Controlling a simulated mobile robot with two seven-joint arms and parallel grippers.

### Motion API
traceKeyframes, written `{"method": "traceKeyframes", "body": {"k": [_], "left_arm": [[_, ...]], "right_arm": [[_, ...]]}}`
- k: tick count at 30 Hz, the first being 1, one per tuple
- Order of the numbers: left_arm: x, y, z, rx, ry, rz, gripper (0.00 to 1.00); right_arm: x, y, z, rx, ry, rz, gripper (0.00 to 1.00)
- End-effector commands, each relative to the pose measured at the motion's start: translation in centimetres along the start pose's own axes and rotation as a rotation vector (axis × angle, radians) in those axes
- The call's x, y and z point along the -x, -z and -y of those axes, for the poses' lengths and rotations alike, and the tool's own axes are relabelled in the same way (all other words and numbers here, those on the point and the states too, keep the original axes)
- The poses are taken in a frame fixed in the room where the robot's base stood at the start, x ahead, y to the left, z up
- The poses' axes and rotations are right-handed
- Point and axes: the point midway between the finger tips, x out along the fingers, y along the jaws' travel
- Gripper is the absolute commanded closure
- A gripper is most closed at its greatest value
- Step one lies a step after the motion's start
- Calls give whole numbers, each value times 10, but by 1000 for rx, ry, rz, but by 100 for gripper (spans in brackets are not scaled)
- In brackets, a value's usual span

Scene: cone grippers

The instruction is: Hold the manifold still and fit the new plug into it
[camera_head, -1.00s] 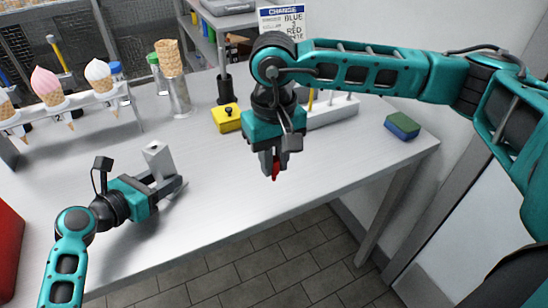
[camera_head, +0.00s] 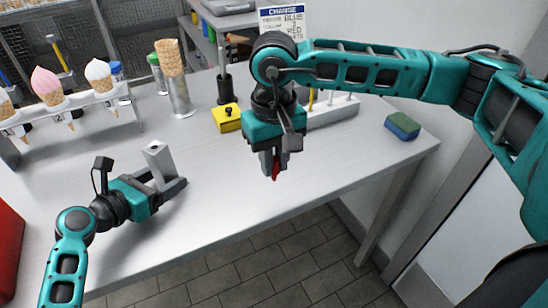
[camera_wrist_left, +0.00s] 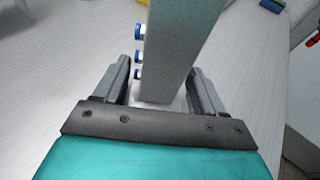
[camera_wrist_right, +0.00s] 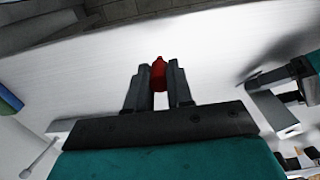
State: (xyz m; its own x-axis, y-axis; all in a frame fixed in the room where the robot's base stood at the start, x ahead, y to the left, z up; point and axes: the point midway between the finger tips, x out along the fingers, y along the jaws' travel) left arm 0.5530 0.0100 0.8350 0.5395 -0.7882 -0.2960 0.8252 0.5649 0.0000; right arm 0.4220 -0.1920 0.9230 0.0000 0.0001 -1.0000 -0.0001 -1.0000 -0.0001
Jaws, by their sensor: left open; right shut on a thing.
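The manifold (camera_head: 158,160) is a grey upright block on the left part of the table. In the left wrist view the manifold (camera_wrist_left: 180,45) stands between my left fingers, with several blue-ended fittings (camera_wrist_left: 138,52) on its left side. My left gripper (camera_head: 172,184) is open around it, and gaps show beside the fingers. My right gripper (camera_head: 274,162) is shut on the red plug (camera_head: 275,172) and holds it above the table, right of the manifold. The red plug (camera_wrist_right: 158,74) shows between the fingertips in the right wrist view.
A yellow block with a black knob (camera_head: 227,118), a white rack (camera_head: 332,112) and a blue-green sponge (camera_head: 402,126) lie toward the back. An ice cream cone holder (camera_head: 80,110) stands at left. The front middle table is clear.

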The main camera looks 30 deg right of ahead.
Motion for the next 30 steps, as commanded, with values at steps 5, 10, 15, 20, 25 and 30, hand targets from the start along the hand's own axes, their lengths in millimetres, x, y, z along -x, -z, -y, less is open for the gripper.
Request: {"method": "traceKeyframes", "body": {"k": [5, 10, 15, 20, 25, 30], "left_arm": [[0, 0, 0, 0, 0, 1, 30], [2, 0, 0, 0, 0, 1, 30], [8, 0, 0, 0, 0, 1, 30], [14, 0, 0, -1, 0, 1, 30], [18, 0, 0, 0, 0, 0, 30], [18, 0, 0, 0, 0, 0, 30]], "right_arm": [[0, 0, 0, 0, 0, 0, 100], [0, 0, 0, 0, 0, 0, 100], [0, 0, 0, 0, 0, 0, 100], [0, 0, 0, 0, 0, 0, 100], [0, 0, 0, 0, 0, 0, 100], [0, 0, 0, 0, 0, 0, 100]]}}
